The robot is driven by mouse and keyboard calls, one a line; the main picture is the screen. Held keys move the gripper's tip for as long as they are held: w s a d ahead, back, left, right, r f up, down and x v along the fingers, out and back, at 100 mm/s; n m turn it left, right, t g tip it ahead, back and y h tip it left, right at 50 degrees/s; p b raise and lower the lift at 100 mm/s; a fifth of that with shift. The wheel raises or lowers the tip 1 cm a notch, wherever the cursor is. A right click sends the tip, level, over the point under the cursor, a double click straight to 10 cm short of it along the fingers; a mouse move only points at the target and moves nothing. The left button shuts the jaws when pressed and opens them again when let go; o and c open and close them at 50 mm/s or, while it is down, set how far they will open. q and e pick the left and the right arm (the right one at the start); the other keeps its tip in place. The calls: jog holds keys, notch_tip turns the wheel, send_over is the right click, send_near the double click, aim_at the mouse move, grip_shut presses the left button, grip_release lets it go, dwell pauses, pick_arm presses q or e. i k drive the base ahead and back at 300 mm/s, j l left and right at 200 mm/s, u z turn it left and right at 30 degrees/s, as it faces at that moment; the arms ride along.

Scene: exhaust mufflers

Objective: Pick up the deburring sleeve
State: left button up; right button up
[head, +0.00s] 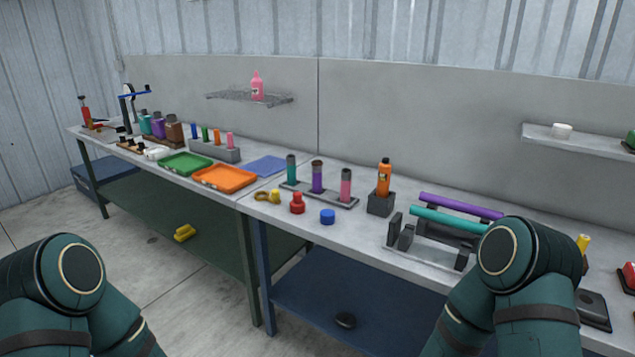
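I cannot tell for sure which item is the deburring sleeve. On the near bench, a grey rack holds three upright cylinders: teal (291,168), purple (317,177) and pink (346,186). In front of them lie a brownish-yellow ring (261,196), a small yellow piece (275,196), a stepped red piece (297,204) and a blue round cap (327,216). My two arms show at the lower left and lower right, but neither gripper is in view. The right arm hides part of the bench's right end.
A stand with a purple tube (460,206) and a teal tube (447,220) is at right. An orange bottle (384,177) stands in a dark block. Green (185,164) and orange (224,177) trays lie on the left bench. A yellow object (184,232) lies low between the benches' legs.

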aim_at(296, 204)
jog(key=i+j+u, duration=0.1)
jog(key=i, duration=0.35)
jog(key=i+j+u, duration=0.1)
jog(key=i, duration=0.35)
